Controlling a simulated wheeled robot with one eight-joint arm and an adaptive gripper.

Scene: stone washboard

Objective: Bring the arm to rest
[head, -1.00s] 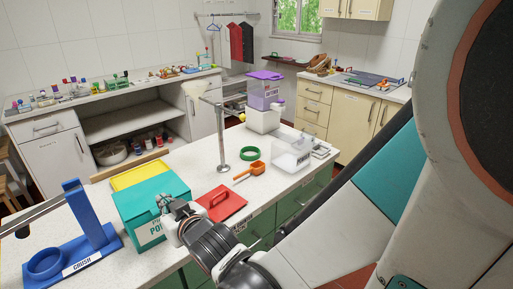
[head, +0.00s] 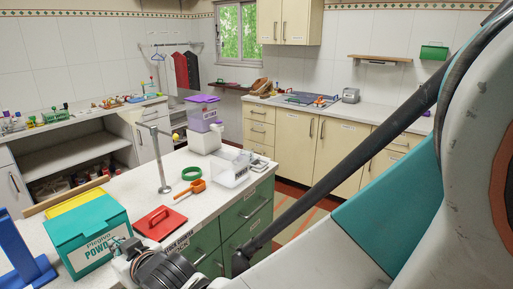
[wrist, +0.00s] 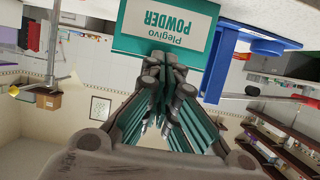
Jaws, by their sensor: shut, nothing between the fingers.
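My gripper (wrist: 165,85) is shut and empty in the wrist view, its fingers pressed together. In the head view my gripper (head: 122,250) is partly cut off at the bottom, in front of the teal powder box (head: 95,238). The box, labelled "Plegivo POWDER", also shows close beyond the fingertips in the wrist view (wrist: 205,50). I cannot tell whether the fingers touch it. My arm fills the right side of the head view.
On the counter (head: 215,210) are a red lid with a handle (head: 160,221), an orange scoop (head: 190,189), a green ring (head: 192,173), a clear container (head: 230,170) and a metal stand (head: 160,160). A blue stand (head: 22,260) is at left. Floor beyond the green drawers is clear.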

